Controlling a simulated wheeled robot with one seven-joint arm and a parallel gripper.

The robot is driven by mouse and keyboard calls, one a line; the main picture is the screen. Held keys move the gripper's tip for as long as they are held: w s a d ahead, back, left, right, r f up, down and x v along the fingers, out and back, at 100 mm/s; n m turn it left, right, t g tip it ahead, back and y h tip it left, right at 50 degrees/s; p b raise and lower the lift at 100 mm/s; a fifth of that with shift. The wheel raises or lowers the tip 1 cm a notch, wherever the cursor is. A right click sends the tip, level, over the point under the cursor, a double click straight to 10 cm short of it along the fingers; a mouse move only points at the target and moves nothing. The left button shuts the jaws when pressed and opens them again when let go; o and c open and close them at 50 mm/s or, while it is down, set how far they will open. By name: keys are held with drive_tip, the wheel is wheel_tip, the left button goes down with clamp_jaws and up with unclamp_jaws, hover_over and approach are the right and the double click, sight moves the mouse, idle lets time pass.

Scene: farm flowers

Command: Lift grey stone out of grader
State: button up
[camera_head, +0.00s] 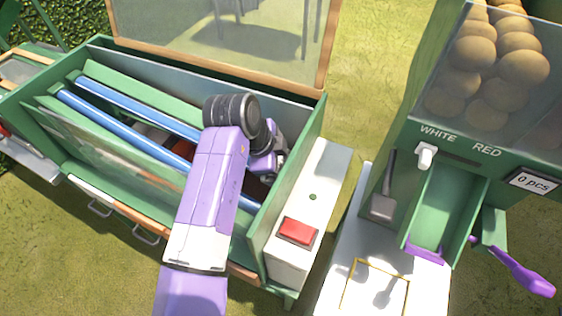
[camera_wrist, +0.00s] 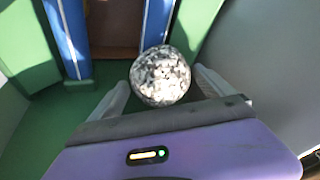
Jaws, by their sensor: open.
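In the wrist view, the grey stone (camera_wrist: 160,75) is a round, speckled grey and white ball. It lies inside the green grader, beside the ends of the blue rails. My gripper (camera_wrist: 163,88) is open, with one pale finger on each side of the stone. I cannot tell whether the fingers touch it. In the head view, the grader (camera_head: 282,205) is a long green box with blue rails, and my arm reaches down into its right end. The stone and my fingertips are hidden there behind my arm.
A white panel with a red button (camera_head: 298,231) adjoins the grader's right end. Further right stands a green dispenser (camera_head: 408,135) with round potatoes behind glass and a purple-handled lever (camera_head: 525,272). A raised wood-framed lid (camera_head: 225,62) stands behind the grader. Green walls closely flank my gripper.

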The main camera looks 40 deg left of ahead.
drive_tip(key=c, duration=1.6)
drive_tip(key=shift+r, duration=0.1)
drive_tip(key=shift+c, duration=1.2)
drive_tip(key=shift+w+r, duration=0.1)
drive_tip(key=shift+r, duration=0.05)
